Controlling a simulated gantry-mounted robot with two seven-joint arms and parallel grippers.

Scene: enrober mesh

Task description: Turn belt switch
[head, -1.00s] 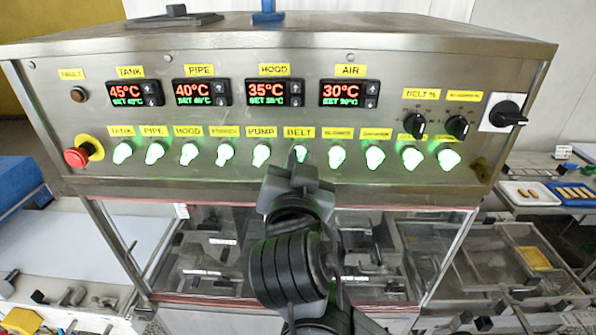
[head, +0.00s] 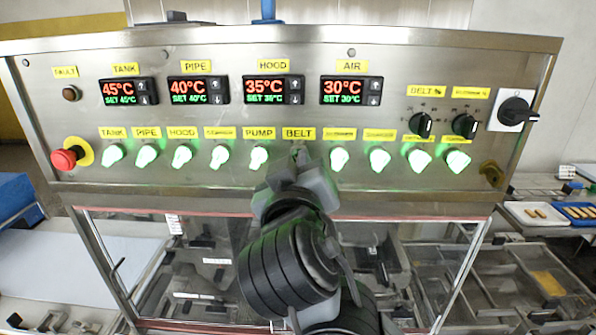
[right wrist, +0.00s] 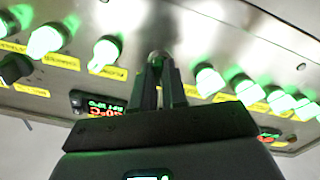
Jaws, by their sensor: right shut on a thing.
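The control panel has a row of switches with yellow labels, and the BELT label (head: 299,134) is above the middle. My right gripper (head: 299,155) reaches up from below to the belt switch, just under that label, and covers most of it in the head view. In the right wrist view the narrow fingers of the right gripper (right wrist: 160,65) are shut on the small belt switch (right wrist: 158,55) at their tips. No green glow shows on the belt switch, while its neighbours glow green. My left gripper is not in view.
The lit pump switch (head: 259,158) is close left of my right gripper and another lit switch (head: 339,159) is close right. A red stop button (head: 66,159) is at the panel's left end. A large black rotary switch (head: 515,111) is at its right end.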

